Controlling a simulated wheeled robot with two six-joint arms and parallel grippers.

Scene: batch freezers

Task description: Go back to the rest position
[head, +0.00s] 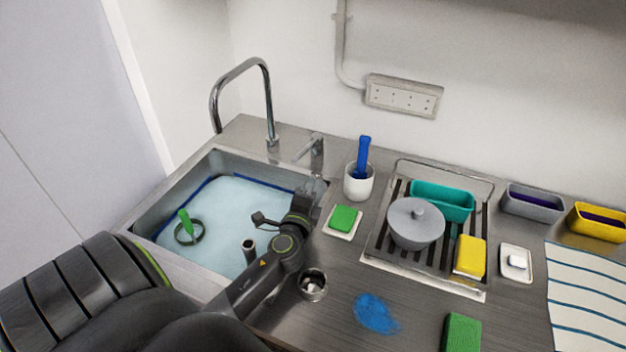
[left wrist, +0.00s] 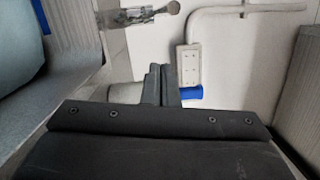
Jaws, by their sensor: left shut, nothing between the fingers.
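My left gripper (head: 315,183) is above the right rim of the sink, beside the tap lever. Its shut, empty fingers show in the left wrist view (left wrist: 160,84), in front of the white cup (left wrist: 125,93) and its blue-handled tool (left wrist: 192,93). In the head view that white cup (head: 358,184) stands on the counter to the right of my gripper, with the blue handle (head: 363,155) upright in it. My gripper looks apart from both. My right gripper is not in view.
The sink (head: 150,222) holds water and a green-handled item (head: 186,224). A chrome tap (head: 268,100) rises behind. A green sponge (head: 344,217), a metal cup (head: 312,285), a drying rack (head: 455,285) with a grey pot (head: 415,222), and a blue smear (head: 375,313) occupy the counter.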

